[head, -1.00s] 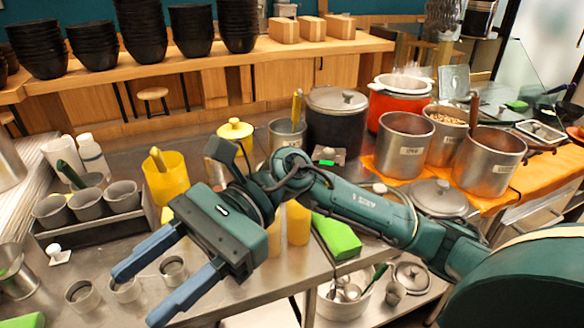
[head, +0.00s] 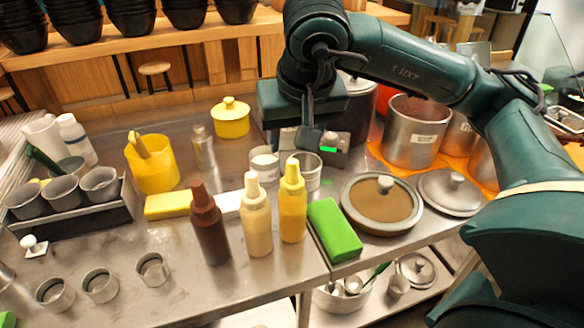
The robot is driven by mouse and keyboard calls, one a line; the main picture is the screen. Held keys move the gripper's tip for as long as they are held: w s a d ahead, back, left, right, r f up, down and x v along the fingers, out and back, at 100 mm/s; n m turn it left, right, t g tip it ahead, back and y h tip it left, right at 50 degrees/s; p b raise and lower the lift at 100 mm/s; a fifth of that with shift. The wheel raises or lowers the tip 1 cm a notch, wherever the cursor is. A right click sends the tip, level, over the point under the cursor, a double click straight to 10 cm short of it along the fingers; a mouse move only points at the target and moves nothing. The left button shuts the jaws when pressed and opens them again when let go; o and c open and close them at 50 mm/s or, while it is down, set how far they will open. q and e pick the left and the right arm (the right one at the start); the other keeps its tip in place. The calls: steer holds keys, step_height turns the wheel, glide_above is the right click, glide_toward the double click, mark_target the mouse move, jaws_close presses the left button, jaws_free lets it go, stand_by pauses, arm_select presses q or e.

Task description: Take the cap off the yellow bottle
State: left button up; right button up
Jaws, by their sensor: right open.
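The yellow bottle (head: 292,210) stands upright on the steel counter with its pale yellow cap (head: 292,168) on top. A cream bottle (head: 257,222) and a dark brown bottle (head: 209,230) stand to its left. My right gripper (head: 292,138) points downward above and behind the yellow bottle, apart from its cap. Its jaws are open and look empty, though they are partly hidden by the gripper's own body. My left gripper is not in view.
A green block (head: 334,230) lies right of the yellow bottle, and a round lidded pan (head: 382,205) is beyond it. Metal cups (head: 265,165) stand behind the bottles. A yellow block (head: 168,205) lies to the left. The front counter has some free room.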

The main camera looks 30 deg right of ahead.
mark_target(293, 162)
steer(key=x, duration=0.3)
steer(key=shift+s+p+x, duration=0.2)
steer(key=shift+p+x, duration=0.4)
steer(key=shift+x, duration=1.95)
steer(key=shift+d, duration=0.1)
steer(key=c, duration=0.8)
